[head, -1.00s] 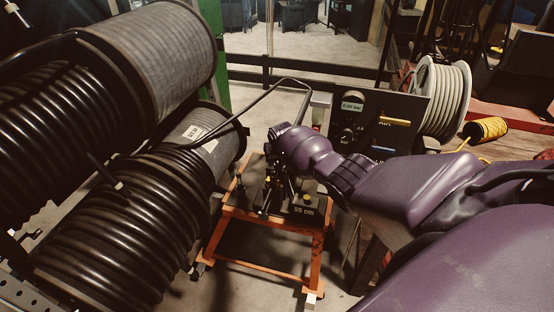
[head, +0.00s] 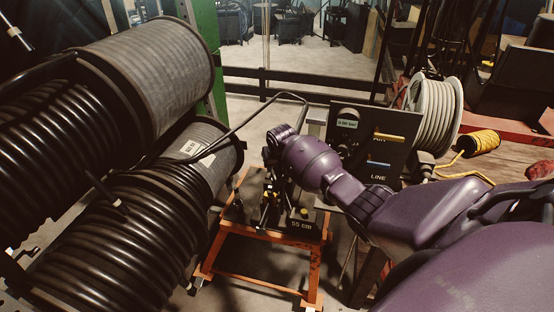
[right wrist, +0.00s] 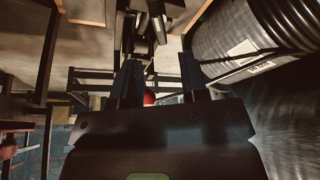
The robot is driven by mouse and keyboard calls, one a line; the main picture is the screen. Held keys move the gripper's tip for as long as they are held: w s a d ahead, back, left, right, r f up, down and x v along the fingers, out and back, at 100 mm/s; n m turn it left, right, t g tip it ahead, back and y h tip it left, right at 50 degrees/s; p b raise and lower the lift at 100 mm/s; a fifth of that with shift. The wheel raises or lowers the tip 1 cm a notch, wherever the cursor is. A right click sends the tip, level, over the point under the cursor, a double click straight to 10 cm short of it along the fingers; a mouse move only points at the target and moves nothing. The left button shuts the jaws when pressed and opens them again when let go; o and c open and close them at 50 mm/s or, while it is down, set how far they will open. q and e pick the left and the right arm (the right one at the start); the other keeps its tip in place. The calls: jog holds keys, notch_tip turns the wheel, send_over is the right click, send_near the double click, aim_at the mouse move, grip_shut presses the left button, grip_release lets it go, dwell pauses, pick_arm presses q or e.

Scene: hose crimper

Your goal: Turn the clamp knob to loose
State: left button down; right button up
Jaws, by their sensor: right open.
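A dark crimping machine (head: 301,226), marked "55 cm", sits on an orange stand (head: 257,279) in the middle of the head view. My right gripper (head: 270,195) hangs at the end of the purple arm, pointing down over the machine's left part; its fingertips blend into the dark parts there. In the right wrist view the gripper (right wrist: 159,60) is open, its two dark fingers apart. A small red round thing (right wrist: 149,98) shows between the finger bases, partly hidden by the gripper body. I cannot pick out the clamp knob for certain. My left gripper is not in view.
Large black hose reels (head: 120,225) stand close on the left. A pale hose reel (head: 435,110) and a yellow spool (head: 482,142) are at the right. A black hose (head: 275,97) arches behind the gripper.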

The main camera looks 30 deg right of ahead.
jog(key=shift+v, duration=1.8)
